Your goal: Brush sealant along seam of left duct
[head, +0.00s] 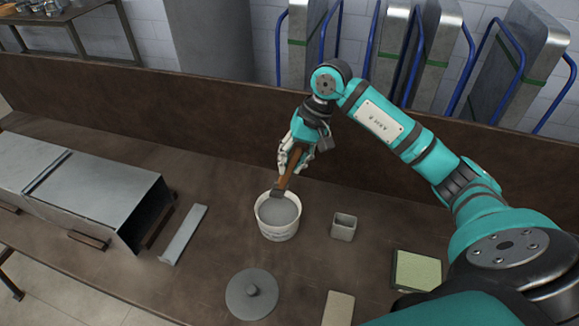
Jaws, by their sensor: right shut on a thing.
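My right gripper (297,148) is shut on the wooden handle of a brush (286,176). The brush tilts down, with its head at the near-back rim of a white bucket (279,231) of grey sealant (278,210). I cannot tell whether the bristles touch the sealant. The left duct (95,190), a grey sheet-metal box with an open right end, lies on the bench at the left. A raised seam (47,172) crosses its top. My left gripper is not in view.
A grey metal strip (184,235) lies between duct and bucket. A round grey lid (252,294), a small square cup (344,226), a tan block (338,309) and a green-topped pad (416,270) are on the brown bench (215,262). A raised back board (180,115) runs behind.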

